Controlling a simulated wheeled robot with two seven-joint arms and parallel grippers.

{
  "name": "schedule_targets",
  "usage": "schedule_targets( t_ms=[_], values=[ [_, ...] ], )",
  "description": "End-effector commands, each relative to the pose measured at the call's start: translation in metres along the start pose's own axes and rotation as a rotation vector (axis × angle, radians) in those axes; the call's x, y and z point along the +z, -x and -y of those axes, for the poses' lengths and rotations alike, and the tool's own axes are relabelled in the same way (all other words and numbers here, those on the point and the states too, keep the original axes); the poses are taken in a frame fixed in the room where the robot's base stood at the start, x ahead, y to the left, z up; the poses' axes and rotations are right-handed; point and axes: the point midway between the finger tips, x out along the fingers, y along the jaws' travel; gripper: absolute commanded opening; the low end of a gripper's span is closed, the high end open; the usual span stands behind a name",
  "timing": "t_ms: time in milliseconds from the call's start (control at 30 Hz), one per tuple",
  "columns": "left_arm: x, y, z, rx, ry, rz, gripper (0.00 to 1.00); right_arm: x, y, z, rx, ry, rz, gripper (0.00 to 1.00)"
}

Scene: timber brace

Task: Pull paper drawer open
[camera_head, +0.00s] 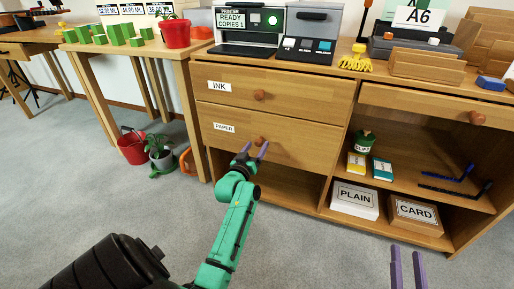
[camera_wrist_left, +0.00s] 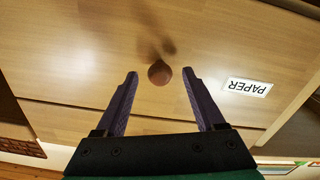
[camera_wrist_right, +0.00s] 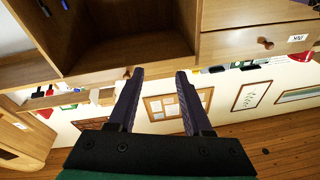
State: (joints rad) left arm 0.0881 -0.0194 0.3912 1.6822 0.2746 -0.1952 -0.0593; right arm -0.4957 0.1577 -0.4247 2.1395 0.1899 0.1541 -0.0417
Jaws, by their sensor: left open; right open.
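The paper drawer (camera_head: 285,147) is the lower drawer of the wooden cabinet, labelled PAPER, and its front looks flush with the cabinet. Its round brown knob (camera_head: 259,141) is also in the left wrist view (camera_wrist_left: 160,73). My left gripper (camera_head: 254,150) is open in front of this drawer. In the left wrist view its fingers stand apart on either side of the knob, which lies just beyond the tips; I see no contact. My right gripper (camera_head: 407,250) is open and empty, low at the right in front of the cabinet, away from the paper drawer.
The INK drawer (camera_head: 285,91) sits directly above and looks shut. To the right, open shelves hold a PLAIN box (camera_head: 355,199) and a CARD box (camera_head: 415,213). A printer (camera_head: 248,27) stands on top. The carpet in front is clear.

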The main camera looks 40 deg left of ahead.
Motion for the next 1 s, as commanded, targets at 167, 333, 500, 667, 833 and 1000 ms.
schedule_targets(
  t_ms=[167, 333, 500, 667, 833, 1000],
  values=[
    [0.000, -0.009, 0.000, 0.000, 0.000, -0.001, 0.71, -0.035, -0.014, 0.001, -0.014, 0.027, -0.107, 0.50],
    [0.000, -0.012, 0.000, -0.001, 0.000, 0.000, 0.71, -0.048, -0.018, 0.002, -0.019, 0.038, -0.145, 0.50],
    [0.000, -0.012, 0.000, -0.001, 0.000, 0.000, 0.71, -0.049, -0.018, 0.002, -0.019, 0.038, -0.146, 0.50],
    [0.000, -0.012, 0.000, 0.000, 0.000, 0.000, 0.21, -0.049, -0.018, 0.002, -0.019, 0.038, -0.146, 0.50],
    [0.000, -0.011, 0.000, -0.001, 0.000, 0.000, 0.00, -0.048, -0.018, 0.002, -0.019, 0.038, -0.145, 0.50],
    [0.000, -0.011, 0.000, -0.001, 0.000, 0.000, 0.00, -0.048, -0.018, 0.002, -0.019, 0.037, -0.145, 0.50]
  ],
)
